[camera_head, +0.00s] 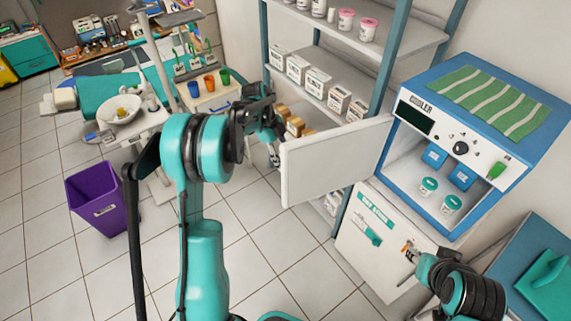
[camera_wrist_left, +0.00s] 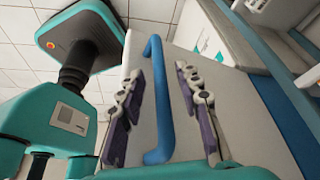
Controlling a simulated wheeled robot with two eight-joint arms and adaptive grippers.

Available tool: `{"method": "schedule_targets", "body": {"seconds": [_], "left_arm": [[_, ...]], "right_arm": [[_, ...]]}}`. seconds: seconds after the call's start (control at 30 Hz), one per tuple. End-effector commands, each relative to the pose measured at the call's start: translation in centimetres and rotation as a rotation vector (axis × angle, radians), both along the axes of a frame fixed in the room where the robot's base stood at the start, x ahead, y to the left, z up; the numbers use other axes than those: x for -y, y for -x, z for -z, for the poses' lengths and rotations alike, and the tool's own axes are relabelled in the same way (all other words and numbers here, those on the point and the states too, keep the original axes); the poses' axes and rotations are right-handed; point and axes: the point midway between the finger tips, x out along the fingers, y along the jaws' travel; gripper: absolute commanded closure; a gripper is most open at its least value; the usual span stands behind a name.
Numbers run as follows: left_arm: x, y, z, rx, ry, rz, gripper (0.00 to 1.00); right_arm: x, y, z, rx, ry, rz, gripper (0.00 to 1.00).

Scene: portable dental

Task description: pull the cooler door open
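The blue cooler (camera_head: 478,142) stands on a white cabinet at the right, with its front open. Its white door (camera_head: 335,158) is swung far out to the left, so the inside shows. My left gripper (camera_head: 274,150) is at the door's outer edge, partly hidden behind my own arm and the door. In the left wrist view my left gripper (camera_wrist_left: 163,115) is open, its two fingers on either side of the blue door handle (camera_wrist_left: 155,100), with gaps visible. My right gripper (camera_head: 412,262) is low at the front of the white cabinet; its fingers are too small to judge.
Blue packs (camera_head: 434,155) and teal-lidded jars (camera_head: 428,187) sit inside the cooler. A shelf rack (camera_head: 335,75) with boxes stands behind the door. A purple bin (camera_head: 97,200) is on the floor at left. The tiled floor before the door is clear.

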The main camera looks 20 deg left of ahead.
Motion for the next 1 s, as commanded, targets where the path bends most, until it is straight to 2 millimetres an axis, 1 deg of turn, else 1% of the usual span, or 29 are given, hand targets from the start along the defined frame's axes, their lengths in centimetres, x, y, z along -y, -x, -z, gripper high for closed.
{"method": "schedule_targets", "body": {"seconds": [0.03, 0.2, 0.3, 0.43, 0.6, 1.0], "left_arm": [[-0.5, 0.0, -1.1, -0.001, 0.0, -0.002, 0.66], [-2.0, -0.2, -4.6, -0.001, -0.001, -0.002, 0.66], [-2.8, -0.4, -6.4, -0.001, -0.001, -0.003, 0.66], [-3.5, -0.5, -8.1, -0.001, -0.001, -0.003, 0.66], [-3.9, -0.5, -9.0, -0.001, -0.001, -0.002, 0.66], [-3.9, -0.5, -9.1, -0.001, -0.001, -0.002, 0.66]], "right_arm": [[0.0, 0.0, 0.0, 0.0, 0.0, 0.0, 0.64], [0.0, 0.0, 0.0, 0.0, 0.0, 0.0, 0.64], [0.0, 0.0, 0.0, 0.0, 0.0, 0.0, 0.64], [0.0, 0.0, 0.0, 0.0, 0.0, 0.0, 0.64], [0.0, 0.0, 0.0, 0.0, 0.0, 0.0, 0.64], [0.0, 0.0, 0.0, 0.0, 0.0, 0.0, 0.64]]}}
